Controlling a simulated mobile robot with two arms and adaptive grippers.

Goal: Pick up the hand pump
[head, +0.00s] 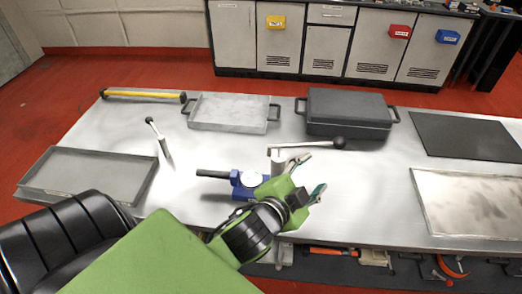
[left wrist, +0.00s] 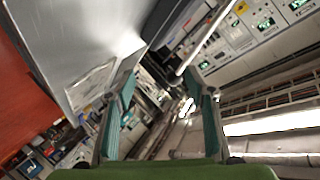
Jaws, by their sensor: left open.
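The hand pump (head: 243,190) stands on the metal table, in the middle of the head view. It has a blue body, a round white gauge, a black grip to the left and a grey upright with a black-knobbed lever pointing right. My left gripper (head: 309,176) is open and empty, just right of the blue body and below the lever in the picture. My arm hides part of the pump's lower right. In the left wrist view my two fingers (left wrist: 165,112) are spread with nothing between them, and I cannot make out the pump there. My right gripper is not in view.
On the table (head: 345,205) lie a grey tray (head: 90,172), a shallow handled tray (head: 232,112), a dark lidded case (head: 348,110), a yellow-and-black bar (head: 142,95), a small upright-handled tool (head: 160,140), a black mat (head: 465,135) and a pale plate (head: 475,200). Cabinets (head: 325,45) stand behind.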

